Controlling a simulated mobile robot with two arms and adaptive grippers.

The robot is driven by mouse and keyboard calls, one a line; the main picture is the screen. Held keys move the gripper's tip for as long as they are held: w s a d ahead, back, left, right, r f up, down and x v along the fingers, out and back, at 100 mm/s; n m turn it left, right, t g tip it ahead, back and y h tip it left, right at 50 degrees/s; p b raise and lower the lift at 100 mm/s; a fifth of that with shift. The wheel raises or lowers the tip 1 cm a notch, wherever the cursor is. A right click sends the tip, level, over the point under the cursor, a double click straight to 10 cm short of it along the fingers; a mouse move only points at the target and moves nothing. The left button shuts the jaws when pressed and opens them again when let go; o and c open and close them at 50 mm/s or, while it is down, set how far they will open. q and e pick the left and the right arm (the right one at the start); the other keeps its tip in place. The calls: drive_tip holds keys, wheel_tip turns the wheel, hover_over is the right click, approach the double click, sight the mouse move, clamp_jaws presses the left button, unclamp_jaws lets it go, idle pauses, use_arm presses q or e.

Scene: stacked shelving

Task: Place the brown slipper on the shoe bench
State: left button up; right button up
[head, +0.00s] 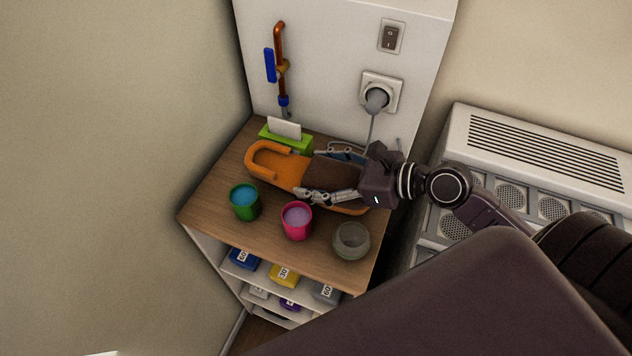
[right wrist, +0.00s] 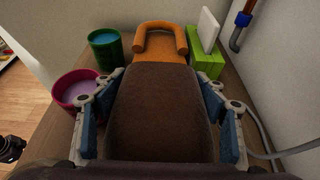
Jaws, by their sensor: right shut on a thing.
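The slipper, orange with a dark brown upper, (head: 280,168) is over the wooden top of the shelf unit (head: 222,190), which looks like the shoe bench. Its orange open heel points left in the head view. My right gripper (head: 325,172) is shut on the slipper, one finger on each side of the brown upper. In the right wrist view the brown upper (right wrist: 160,110) fills the space between the blue finger pads. I cannot tell whether the sole touches the wood.
A green cup (head: 245,203), a pink cup (head: 297,221) and a grey glass jar (head: 351,240) stand along the front. A green card holder (head: 287,139) stands behind the slipper. Boxes sit on lower shelves. A plug cord hangs behind. A radiator (head: 540,130) is at right.

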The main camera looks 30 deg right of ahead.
wheel_tip(320, 180, down, 3)
drive_tip(key=shift+r, duration=0.1)
drive_tip(key=o, duration=0.8)
drive_tip(key=shift+o, duration=1)
